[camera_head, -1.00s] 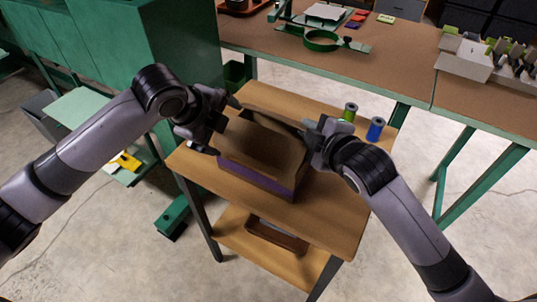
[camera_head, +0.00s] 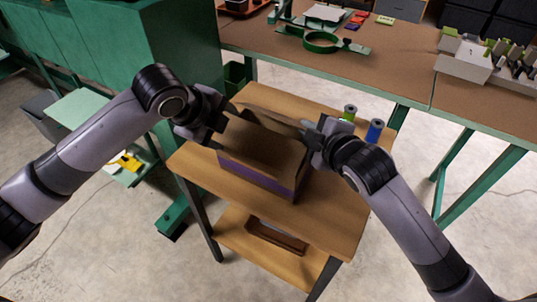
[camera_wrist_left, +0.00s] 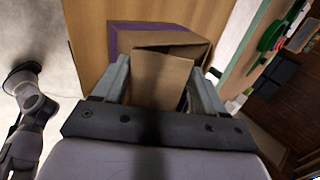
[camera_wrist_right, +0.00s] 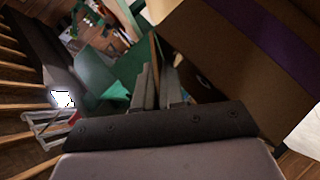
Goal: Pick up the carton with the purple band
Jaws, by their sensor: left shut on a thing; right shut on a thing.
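The brown carton with a purple band (camera_head: 262,178) stands on the small wooden table, its flaps raised at the top. My left gripper (camera_head: 226,117) is shut on the carton at its left upper edge. In the left wrist view a brown flap (camera_wrist_left: 162,80) lies between its fingers (camera_wrist_left: 160,70), with purple trim behind. My right gripper (camera_head: 307,133) is shut on the carton at its right upper edge. In the right wrist view its fingers (camera_wrist_right: 158,82) are close together beside the carton's wall (camera_wrist_right: 225,50). The exact contact there is partly hidden.
A green spool (camera_head: 349,112) and a blue spool (camera_head: 374,130) stand behind the carton on the small table (camera_head: 335,215). A long workbench (camera_head: 400,75) runs behind, and a green cabinet (camera_head: 150,60) stands at left. The tabletop's front right is clear.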

